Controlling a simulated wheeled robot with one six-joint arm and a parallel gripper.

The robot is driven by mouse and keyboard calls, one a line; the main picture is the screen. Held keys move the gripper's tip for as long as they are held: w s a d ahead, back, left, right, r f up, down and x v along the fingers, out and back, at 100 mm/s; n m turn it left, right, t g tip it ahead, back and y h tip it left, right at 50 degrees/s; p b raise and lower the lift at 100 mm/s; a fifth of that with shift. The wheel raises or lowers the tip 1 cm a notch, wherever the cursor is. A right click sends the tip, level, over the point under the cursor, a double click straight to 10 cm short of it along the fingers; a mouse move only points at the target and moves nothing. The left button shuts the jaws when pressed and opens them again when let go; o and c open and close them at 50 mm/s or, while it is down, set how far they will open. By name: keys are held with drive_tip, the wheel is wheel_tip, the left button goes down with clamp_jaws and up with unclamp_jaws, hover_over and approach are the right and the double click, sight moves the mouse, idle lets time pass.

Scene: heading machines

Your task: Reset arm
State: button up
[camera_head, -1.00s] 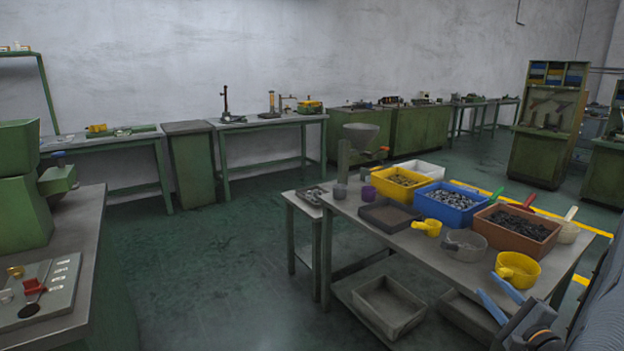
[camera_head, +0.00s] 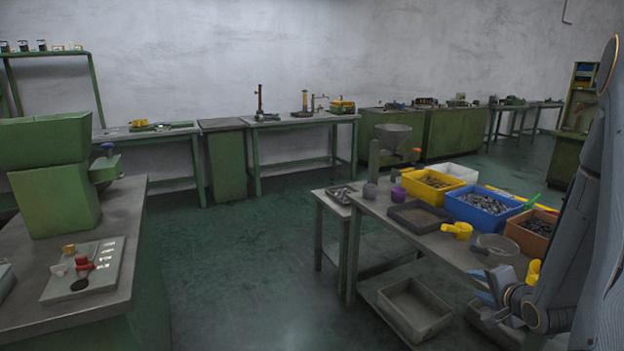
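My gripper (camera_head: 484,290) is at the lower right, in front of the near edge of the worktable (camera_head: 400,240). Two light blue finger parts show at its end, pointing left and up. They look spread apart, with nothing seen between them. My grey arm (camera_head: 590,200) rises along the right edge of the view and hides the right end of the table.
The worktable holds a yellow bin (camera_head: 428,187), a blue bin (camera_head: 482,207), an orange bin (camera_head: 530,232) and several scoops. A green machine (camera_head: 52,180) stands on the left bench (camera_head: 120,220). The floor (camera_head: 250,270) between them is clear.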

drive_tip(key=s+a+r+n+g, duration=0.35)
drive_tip(key=s+a+n, duration=0.2)
drive_tip(key=a, duration=0.55)
drive_tip(key=s+a+r+n+g, duration=0.2)
drive_tip(key=s+a+n+g, duration=0.3)
drive_tip(key=a, duration=0.5)
drive_tip(key=s+a+r+n+g+y, duration=0.1)
drive_tip(key=s+a+r+n+g, duration=0.1)
drive_tip(key=s+a+n, duration=0.3)
drive_tip(key=s+a+g, duration=0.1)
drive_tip(key=s+a, duration=0.2)
drive_tip(key=s, duration=0.2)
drive_tip(key=shift+a+r, duration=0.15)
drive_tip(key=shift+r, duration=0.05)
